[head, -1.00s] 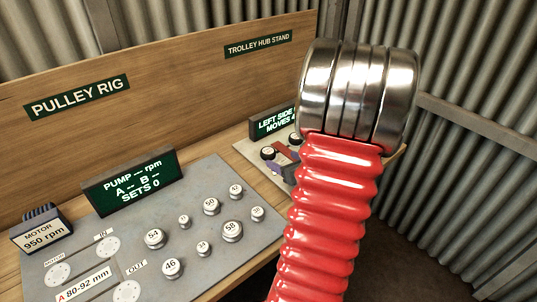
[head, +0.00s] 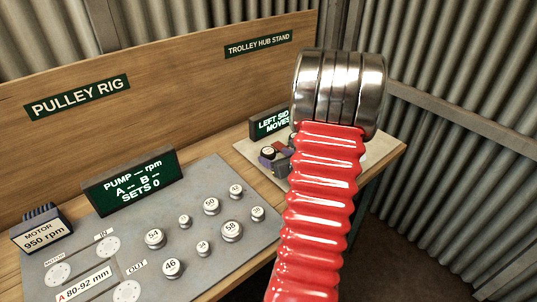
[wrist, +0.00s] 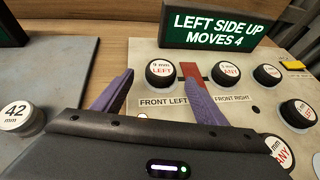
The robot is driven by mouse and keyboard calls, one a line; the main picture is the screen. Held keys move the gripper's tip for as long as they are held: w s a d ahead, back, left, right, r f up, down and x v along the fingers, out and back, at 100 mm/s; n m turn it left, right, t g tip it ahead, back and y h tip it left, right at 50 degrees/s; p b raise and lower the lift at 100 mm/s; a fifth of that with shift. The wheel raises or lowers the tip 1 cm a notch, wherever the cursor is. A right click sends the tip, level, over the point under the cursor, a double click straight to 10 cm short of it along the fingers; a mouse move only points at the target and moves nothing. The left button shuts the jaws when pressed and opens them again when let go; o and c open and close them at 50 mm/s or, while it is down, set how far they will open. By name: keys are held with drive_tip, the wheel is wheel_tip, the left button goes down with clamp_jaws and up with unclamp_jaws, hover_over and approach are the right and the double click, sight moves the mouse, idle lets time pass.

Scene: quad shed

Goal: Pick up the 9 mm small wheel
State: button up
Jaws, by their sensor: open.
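A small black wheel with a white cap marked "9 mm LEFT" (wrist: 161,72) stands on the pale board by the "FRONT LEFT" label in the wrist view. My gripper (wrist: 157,82) is open, its two purple fingers pointing towards this wheel, one on each side of it in the picture. I cannot tell whether either finger touches it. A red piece (wrist: 191,72) is just right of the wheel, behind the right finger. In the head view, my gripper is mostly hidden behind my red arm.
Other black wheels stand to the right, one marked "ANY" (wrist: 226,72) and one at the lower right (wrist: 277,150). The "LEFT SIDE UP" sign (wrist: 210,24) rises behind. A 42 mm pulley (wrist: 17,118) is at left on the grey plate (wrist: 60,75).

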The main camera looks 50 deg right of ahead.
sight(271, 154)
drive_tip(key=shift+x, duration=2.25)
drive_tip(key=shift+d, duration=0.1)
drive_tip(key=shift+c, duration=0.2)
drive_tip(key=shift+s, duration=0.1)
drive_tip(key=c, duration=1.1)
wheel_tip(271, 154, up, 10)
